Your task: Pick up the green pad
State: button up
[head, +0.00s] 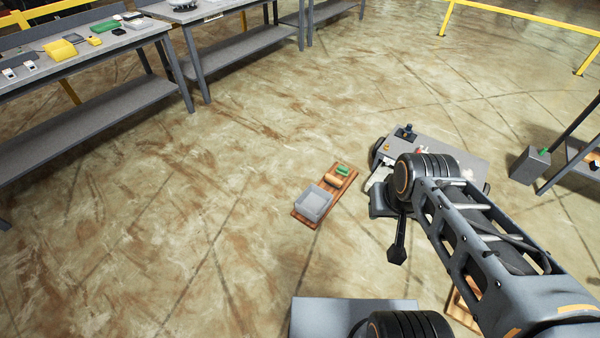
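A flat green piece (105,25) lies on the grey workbench at the top left and looks like a pad. A small green block (343,170) lies at the far end of a wooden board on the floor, near the middle of the view. I cannot tell for sure which is the green pad. My arm reaches in from the lower right. A dark end part that looks like my gripper (397,255) hangs below the arm joint, over bare floor and right of the board. It is apart from both green things. Its fingers are too small and dark to read.
The wooden board (301,217) also holds a grey tray (313,203) and a tan roll. The workbench (60,62) carries a yellow bin (61,50) and several small items. A grey wheeled cart (462,152) stands behind my arm. The floor at left centre is clear.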

aim_at(341, 170)
jog(key=u, duration=1.15)
jog(key=i, duration=4.65)
jog(key=z, duration=1.45)
jog(key=i, duration=1.9)
jog(key=z, duration=3.6)
jog(key=i, duration=0.3)
jog(key=u, duration=0.15)
